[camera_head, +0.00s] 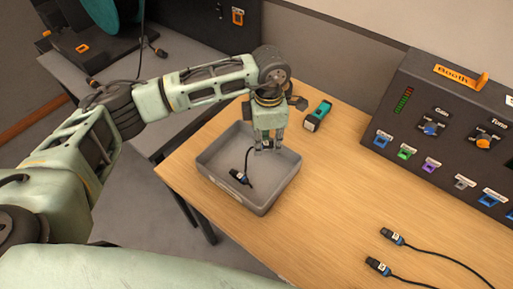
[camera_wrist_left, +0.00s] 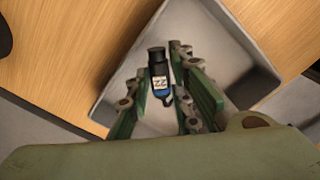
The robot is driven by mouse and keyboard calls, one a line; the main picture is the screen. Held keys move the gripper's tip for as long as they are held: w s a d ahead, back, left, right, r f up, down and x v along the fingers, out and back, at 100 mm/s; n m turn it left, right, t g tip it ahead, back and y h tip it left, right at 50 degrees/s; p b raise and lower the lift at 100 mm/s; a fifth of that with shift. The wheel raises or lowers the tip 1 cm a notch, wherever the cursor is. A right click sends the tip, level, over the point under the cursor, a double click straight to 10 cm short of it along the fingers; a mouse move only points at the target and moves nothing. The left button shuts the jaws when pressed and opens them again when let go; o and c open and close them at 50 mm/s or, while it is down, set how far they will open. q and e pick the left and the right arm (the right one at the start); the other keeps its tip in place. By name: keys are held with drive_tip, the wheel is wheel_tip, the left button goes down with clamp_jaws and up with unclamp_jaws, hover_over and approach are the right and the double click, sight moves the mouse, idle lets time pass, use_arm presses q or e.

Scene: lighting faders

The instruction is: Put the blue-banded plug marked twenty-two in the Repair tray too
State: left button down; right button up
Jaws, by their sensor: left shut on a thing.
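My left gripper (camera_head: 267,149) is over the grey tray (camera_head: 286,187), pointing down, its fingers shut on the blue-banded plug. In the left wrist view the plug (camera_wrist_left: 160,77) is black with a blue band and a white label reading 22, between the green fingers (camera_wrist_left: 162,108). The tray's grey floor and wall (camera_wrist_left: 225,50) show behind it. In the head view the fingers mostly hide the held plug. Another dark plug (camera_head: 240,177) lies in the tray, with a thin black cable beside it. The tray's front label is too small to read. My right gripper is not in view.
Two more cabled plugs (camera_head: 392,236) (camera_head: 378,266) lie on the wooden table at the lower right. A teal and black device (camera_head: 318,115) stands behind the tray. A control panel (camera_head: 440,125) with knobs and coloured sockets fills the back right. The table's middle is clear.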

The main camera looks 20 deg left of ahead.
sight(258, 158)
use_arm(q)
drive_tip(key=shift+s+a+f, duration=0.15)
drive_tip(key=shift+a+f, duration=0.25)
drive_tip(key=shift+a, duration=0.2)
drive_tip(key=shift+s+a+f, duration=0.1)
drive_tip(key=shift+a+f, duration=0.3)
drive_tip(key=shift+a, duration=0.2)
wheel_tip(258, 158, down, 4)
drive_tip(key=shift+r+p, duration=0.1)
drive_tip(key=shift+p, duration=0.8)
drive_tip(key=shift+f, duration=0.25)
drive_tip(key=c, duration=1.6)
unclamp_jaws()
drive_tip(key=shift+o, duration=0.2)
drive_tip(key=shift+r, duration=0.15)
